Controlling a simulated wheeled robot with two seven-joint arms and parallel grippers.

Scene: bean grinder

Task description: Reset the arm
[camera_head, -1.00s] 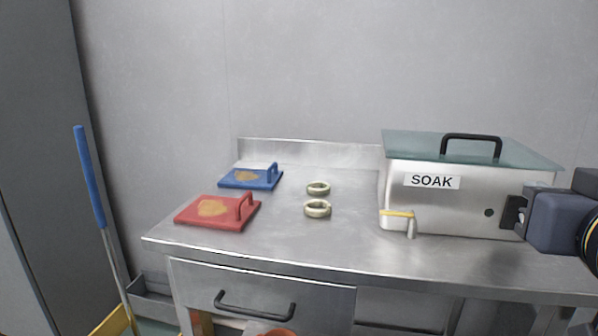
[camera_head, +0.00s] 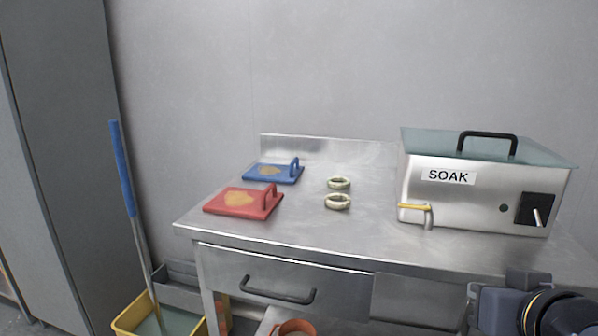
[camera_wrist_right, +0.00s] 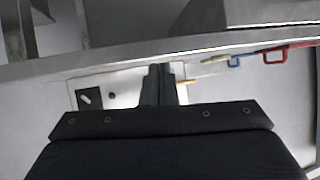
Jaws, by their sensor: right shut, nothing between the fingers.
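My right gripper (camera_wrist_right: 158,84) is shut and empty in the wrist view, its fingers together. In the head view my right arm's end (camera_head: 515,304) shows at the lower right, in front of the table's front edge and apart from everything on top. The steel SOAK box (camera_head: 470,200) stands at the right of the table, with a black panel and small lever (camera_head: 537,212) on its front. My left gripper is not in view.
The steel table (camera_head: 310,225) carries a red board (camera_head: 225,203), a blue board (camera_head: 262,174) and two pale rings (camera_head: 337,202). A drawer handle (camera_head: 278,291) sticks out in front. A blue-handled mop (camera_head: 122,165) stands in a yellow bucket (camera_head: 130,320) at left.

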